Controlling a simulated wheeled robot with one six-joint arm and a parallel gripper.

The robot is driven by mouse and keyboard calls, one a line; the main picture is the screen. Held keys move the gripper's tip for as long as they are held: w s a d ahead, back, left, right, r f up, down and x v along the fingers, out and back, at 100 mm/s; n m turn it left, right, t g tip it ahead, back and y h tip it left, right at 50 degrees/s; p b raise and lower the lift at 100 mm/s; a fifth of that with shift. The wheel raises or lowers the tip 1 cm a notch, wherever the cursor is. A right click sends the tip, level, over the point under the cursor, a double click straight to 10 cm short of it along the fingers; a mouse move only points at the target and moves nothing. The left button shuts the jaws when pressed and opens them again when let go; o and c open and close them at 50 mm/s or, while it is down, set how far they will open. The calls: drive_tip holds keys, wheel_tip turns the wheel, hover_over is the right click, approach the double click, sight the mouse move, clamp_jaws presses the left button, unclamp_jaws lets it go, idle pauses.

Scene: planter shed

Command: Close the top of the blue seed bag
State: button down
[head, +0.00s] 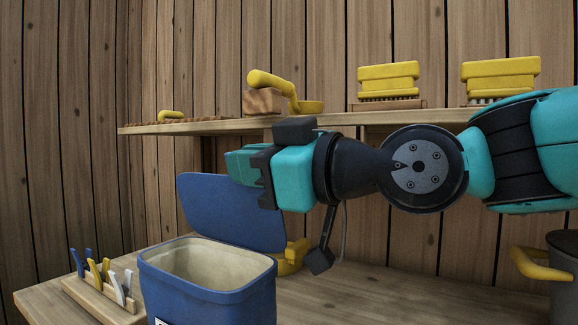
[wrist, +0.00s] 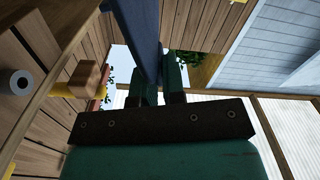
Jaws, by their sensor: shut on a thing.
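The blue seed bag (head: 205,288) stands on the bench in the head view, with its mouth open and a pale inside showing. Its top flap (head: 225,212) stands up at the back of the mouth, leaning backward. My gripper (head: 240,166) is at the flap's upper right edge, shut on it. In the wrist view the blue flap (wrist: 146,40) runs down between the two green fingers of my gripper (wrist: 156,88). The gripper hides the flap's upper right corner in the head view.
A wooden rack of blue, yellow and white clips (head: 104,293) stands left of the bag. A yellow object (head: 292,258) is partly hidden behind it. A dark pot with a yellow handle (head: 562,262) is at right. The shelf (head: 225,127) above holds brushes (head: 388,78). The bench between bag and pot looks clear.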

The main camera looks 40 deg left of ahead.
drive_tip(key=c, duration=1.2)
unclamp_jaws()
drive_tip(key=shift+d, duration=0.1)
drive_tip(key=w+d+p, duration=0.1)
drive_tip(key=d, duration=1.6)
drive_tip(key=shift+w, duration=0.2)
drive_tip(key=shift+d, duration=0.1)
